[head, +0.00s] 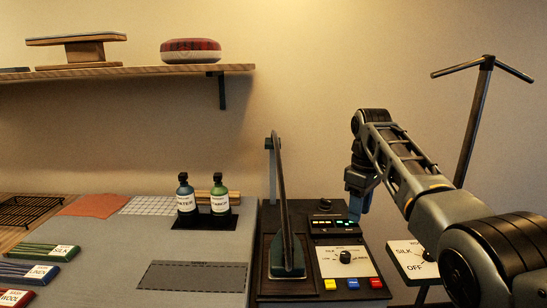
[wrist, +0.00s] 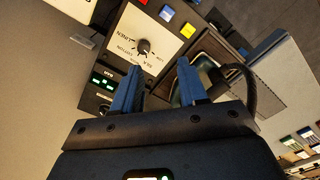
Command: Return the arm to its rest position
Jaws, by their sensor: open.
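My gripper (head: 358,200) hangs from my raised arm at the right of the head view, fingers down, over or near the back of a dark control box (head: 329,277). Its blue fingers stand apart with nothing between them in the wrist view (wrist: 157,80). In that view the box's white dial plate (wrist: 140,38) and black dial knob (wrist: 144,47) lie beyond the fingertips. The fingers look clear of the knob. In the head view the knob (head: 345,257) sits on the box below and in front of my gripper.
A dark upright iron (head: 283,215) stands left of the dial. Yellow, blue and red buttons line the box's front. Two bottles (head: 201,196) stand on the grey table (head: 120,245). A shelf (head: 130,70) is at upper left, a T-shaped stand (head: 475,115) at right.

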